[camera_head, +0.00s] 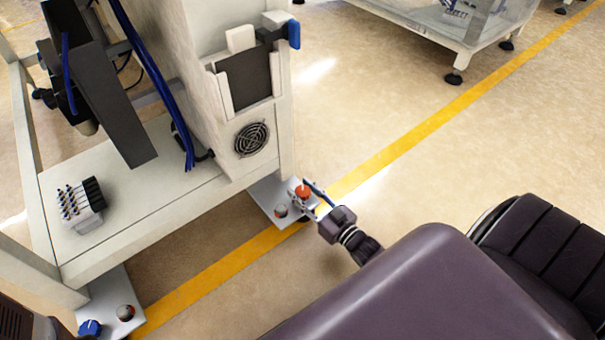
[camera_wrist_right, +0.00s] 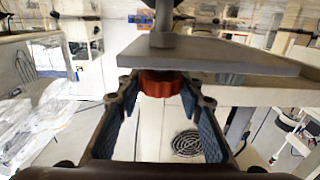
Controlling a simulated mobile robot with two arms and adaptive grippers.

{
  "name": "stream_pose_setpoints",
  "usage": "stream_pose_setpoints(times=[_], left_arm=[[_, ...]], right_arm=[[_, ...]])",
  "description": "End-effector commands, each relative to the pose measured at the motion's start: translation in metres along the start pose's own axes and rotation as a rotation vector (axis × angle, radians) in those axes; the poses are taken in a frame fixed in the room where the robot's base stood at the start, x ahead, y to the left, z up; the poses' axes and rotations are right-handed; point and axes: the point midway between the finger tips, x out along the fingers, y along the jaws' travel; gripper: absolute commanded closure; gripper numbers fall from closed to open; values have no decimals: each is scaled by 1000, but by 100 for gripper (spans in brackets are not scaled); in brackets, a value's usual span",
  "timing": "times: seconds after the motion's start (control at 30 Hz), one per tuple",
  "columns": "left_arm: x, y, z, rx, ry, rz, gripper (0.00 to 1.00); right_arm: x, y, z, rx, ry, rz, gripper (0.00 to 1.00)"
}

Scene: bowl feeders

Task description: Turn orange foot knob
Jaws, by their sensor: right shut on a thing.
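The orange foot knob (camera_head: 303,191) sits on a light metal foot plate (camera_head: 262,191) at the front right corner of the white machine. My right gripper (camera_head: 314,199) reaches it from the lower right, low over the floor. In the right wrist view, the orange knob (camera_wrist_right: 160,84) lies between the tips of the two blue-padded fingers (camera_wrist_right: 160,95), beside the grey plate (camera_wrist_right: 205,55). The right gripper is shut on this knob. The knob's sides are partly hidden by the fingers. My left gripper does not show.
A grey-topped knob (camera_head: 281,210) stands close to the orange one on the same plate. Another foot plate at the lower left carries a blue knob (camera_head: 90,328) and a grey knob (camera_head: 125,312). The machine's shelf (camera_head: 150,205) overhangs beside them. Open floor (camera_head: 420,165) lies to the right.

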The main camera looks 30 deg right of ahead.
Motion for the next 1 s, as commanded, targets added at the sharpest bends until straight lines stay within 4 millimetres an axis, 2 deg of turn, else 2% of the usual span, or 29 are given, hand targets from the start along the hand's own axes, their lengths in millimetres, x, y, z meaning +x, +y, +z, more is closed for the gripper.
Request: stream_pose_setpoints(times=[0.5, 0.53, 0.67, 1.0], left_arm=[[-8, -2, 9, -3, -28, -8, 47], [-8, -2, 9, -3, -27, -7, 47], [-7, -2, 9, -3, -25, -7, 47], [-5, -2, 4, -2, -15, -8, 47]], right_arm=[[-1, 0, 1, -1, 0, 24, 90], [-1, 0, 1, -1, 0, 24, 64], [0, 0, 1, 0, 0, 24, 49], [-3, 0, 0, 0, 0, 24, 47]])
